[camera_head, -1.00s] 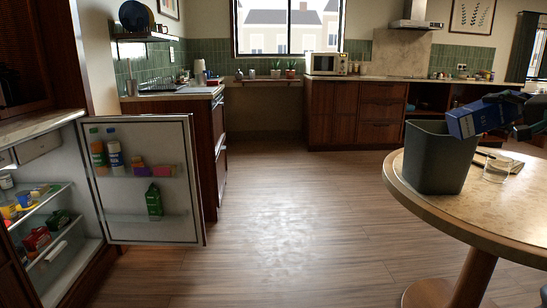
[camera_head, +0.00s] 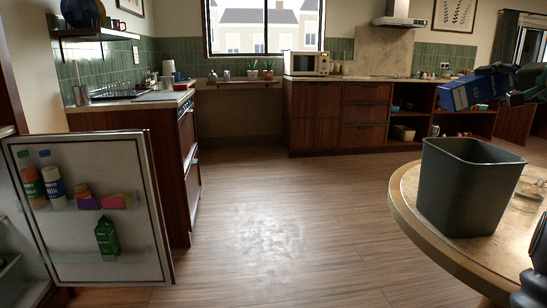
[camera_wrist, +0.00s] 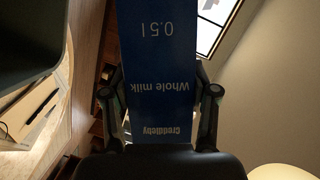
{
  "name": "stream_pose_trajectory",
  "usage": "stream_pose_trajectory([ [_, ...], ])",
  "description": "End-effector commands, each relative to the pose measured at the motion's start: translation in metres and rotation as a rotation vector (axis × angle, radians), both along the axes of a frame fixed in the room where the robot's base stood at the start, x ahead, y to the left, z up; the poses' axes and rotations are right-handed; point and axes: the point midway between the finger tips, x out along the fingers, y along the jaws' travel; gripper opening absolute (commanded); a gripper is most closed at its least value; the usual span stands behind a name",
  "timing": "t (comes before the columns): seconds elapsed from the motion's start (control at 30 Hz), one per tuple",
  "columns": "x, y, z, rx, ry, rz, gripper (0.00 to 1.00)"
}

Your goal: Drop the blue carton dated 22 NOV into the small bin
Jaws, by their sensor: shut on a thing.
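The blue carton (camera_head: 470,93) is held in my gripper (camera_head: 500,82) at the right of the head view, tilted, above the bin. In the wrist view the blue carton (camera_wrist: 160,65) sits between both fingers of my gripper (camera_wrist: 160,103). Its face reads "Whole milk", "Creddleby" and "0.5 l", upside down; no date shows. The small dark grey bin (camera_head: 465,185) stands upright on the round table, its mouth open and below the carton. A clear gap lies between carton and bin rim. The bin also shows at the left of the wrist view (camera_wrist: 35,40).
The round table (camera_head: 410,205) has a glass (camera_head: 527,193) beside the bin. The wooden floor (camera_head: 270,220) between is clear.

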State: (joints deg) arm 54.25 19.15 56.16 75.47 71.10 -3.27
Motion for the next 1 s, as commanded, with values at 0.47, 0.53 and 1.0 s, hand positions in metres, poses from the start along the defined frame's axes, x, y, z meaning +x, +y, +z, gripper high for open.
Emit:
stream_pose_trajectory([
  [0.47, 0.004, 0.006, -0.036, 0.000, 0.000, 0.011, 0.07],
  [0.53, 0.004, 0.006, -0.044, 0.000, 0.000, 0.010, 0.07],
  [1.0, 0.002, 0.004, -0.060, -0.001, -0.001, 0.007, 0.07],
])
